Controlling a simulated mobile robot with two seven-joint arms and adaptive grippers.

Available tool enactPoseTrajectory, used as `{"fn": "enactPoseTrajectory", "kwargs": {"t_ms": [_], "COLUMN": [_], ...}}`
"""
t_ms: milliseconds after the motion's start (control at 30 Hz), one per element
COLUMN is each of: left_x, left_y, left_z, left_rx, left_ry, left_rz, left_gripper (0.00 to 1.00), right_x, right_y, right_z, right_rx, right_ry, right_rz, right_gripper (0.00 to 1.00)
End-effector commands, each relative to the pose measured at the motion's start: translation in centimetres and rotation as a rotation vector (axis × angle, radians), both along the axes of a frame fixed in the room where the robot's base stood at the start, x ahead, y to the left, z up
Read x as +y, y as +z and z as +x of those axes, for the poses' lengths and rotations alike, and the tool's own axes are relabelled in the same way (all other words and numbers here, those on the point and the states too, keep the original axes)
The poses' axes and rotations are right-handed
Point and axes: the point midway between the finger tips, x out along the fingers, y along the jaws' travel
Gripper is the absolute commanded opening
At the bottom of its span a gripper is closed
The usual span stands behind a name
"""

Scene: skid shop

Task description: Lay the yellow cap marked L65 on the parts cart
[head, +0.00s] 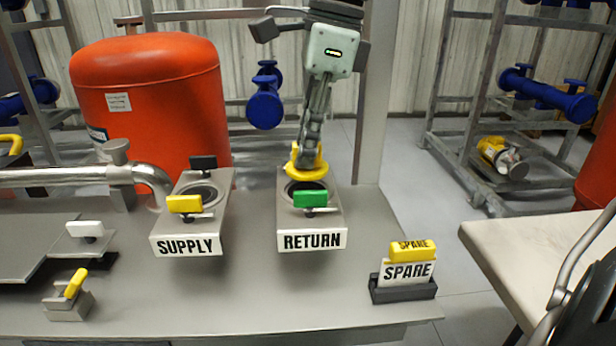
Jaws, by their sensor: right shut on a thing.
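My right gripper (309,147) reaches down from the top centre and is shut on a yellow cap (306,171). The cap is at the round opening of the RETURN block (312,241), at its back end. I cannot tell whether it still touches the opening. No L65 mark can be read on it from here. A cream-topped surface with a curved metal handle, which looks like the parts cart (540,245), stands at the right edge, partly cut off. Its visible top is bare. My left gripper is not in view.
The SUPPLY block (187,245) with a yellow tag (184,204) stands left of RETURN, which has a green tag (310,198). A SPARE holder (405,291) sits near the bench's right edge. A grey post (377,95) rises behind. A floor gap separates bench and cart.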

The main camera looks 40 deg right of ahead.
Motion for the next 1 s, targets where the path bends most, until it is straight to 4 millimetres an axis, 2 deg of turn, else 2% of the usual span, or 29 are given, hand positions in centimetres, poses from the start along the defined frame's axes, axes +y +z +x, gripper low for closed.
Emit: {"fn": "enactPoseTrajectory", "kwargs": {"t_ms": [500,1000], "left_x": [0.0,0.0], "left_y": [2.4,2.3], "left_z": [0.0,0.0], "left_rx": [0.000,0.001], "left_ry": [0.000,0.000], "left_rz": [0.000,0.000], "left_gripper": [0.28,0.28], "right_x": [0.0,0.0], "right_y": [3.3,3.4], "right_z": [0.0,0.1], "right_rx": [0.000,0.000], "right_ry": [0.000,-0.002], "right_rz": [0.000,0.001], "right_gripper": [0.00,0.00]}}
